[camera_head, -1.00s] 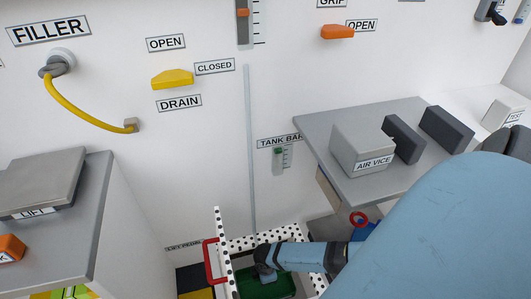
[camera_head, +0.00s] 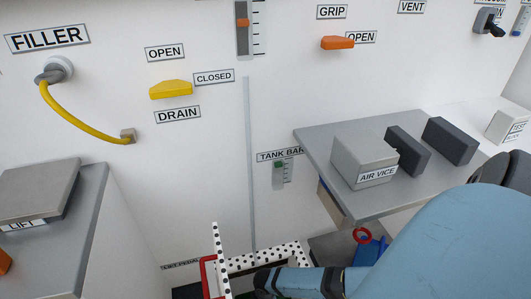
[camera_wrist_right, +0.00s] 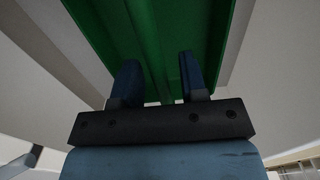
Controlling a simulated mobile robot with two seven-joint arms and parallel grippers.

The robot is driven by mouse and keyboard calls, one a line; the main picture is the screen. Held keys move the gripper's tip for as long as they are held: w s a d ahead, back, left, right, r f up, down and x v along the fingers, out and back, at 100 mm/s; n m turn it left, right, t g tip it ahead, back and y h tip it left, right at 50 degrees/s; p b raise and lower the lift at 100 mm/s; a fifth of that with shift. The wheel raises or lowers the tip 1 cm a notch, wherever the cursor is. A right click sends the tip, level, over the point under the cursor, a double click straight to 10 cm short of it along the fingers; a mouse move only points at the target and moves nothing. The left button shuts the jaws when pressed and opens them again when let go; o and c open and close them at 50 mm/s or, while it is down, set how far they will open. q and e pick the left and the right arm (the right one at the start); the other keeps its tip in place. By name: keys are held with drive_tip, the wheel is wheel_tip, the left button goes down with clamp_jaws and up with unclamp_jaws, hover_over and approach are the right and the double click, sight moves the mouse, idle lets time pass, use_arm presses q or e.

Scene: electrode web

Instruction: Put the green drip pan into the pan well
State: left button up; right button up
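The green drip pan (camera_wrist_right: 205,35) fills the upper middle of the right wrist view. A green strip of it runs down between the two blue fingers of my right gripper (camera_wrist_right: 160,75), close to the palm. The fingers stand a little apart, on either side of this strip, and look shut on it. In the head view my right gripper (camera_head: 263,283) is at the bottom edge, beside the white black-dotted frame (camera_head: 217,245); the pan does not show there. No pan well can be made out. My left gripper is not in view.
A red handle (camera_head: 207,275) is on the dotted frame. A grey shelf (camera_head: 330,145) with the air vice (camera_head: 365,160) stands right, a grey lift block (camera_head: 40,190) left. The wall carries a yellow drain lever (camera_head: 171,90) and the filler hose (camera_head: 80,120).

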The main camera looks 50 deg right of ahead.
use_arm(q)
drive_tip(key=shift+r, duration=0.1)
use_arm(e)
drive_tip(key=shift+r, duration=0.1)
wheel_tip(320, 180, up, 2)
drive_tip(key=shift+r+p, duration=0.1)
drive_tip(key=shift+p, duration=0.7)
wheel_tip(320, 180, up, 4)
drive_tip(key=shift+f+p, duration=0.1)
drive_tip(key=shift+p, duration=1.05)
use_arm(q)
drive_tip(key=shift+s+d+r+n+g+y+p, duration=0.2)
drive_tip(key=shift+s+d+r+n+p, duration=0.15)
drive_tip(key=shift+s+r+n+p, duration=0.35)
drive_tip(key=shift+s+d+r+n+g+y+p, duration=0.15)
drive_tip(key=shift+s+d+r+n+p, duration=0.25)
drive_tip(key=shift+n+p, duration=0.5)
use_arm(e)
wheel_tip(320, 180, up, 6)
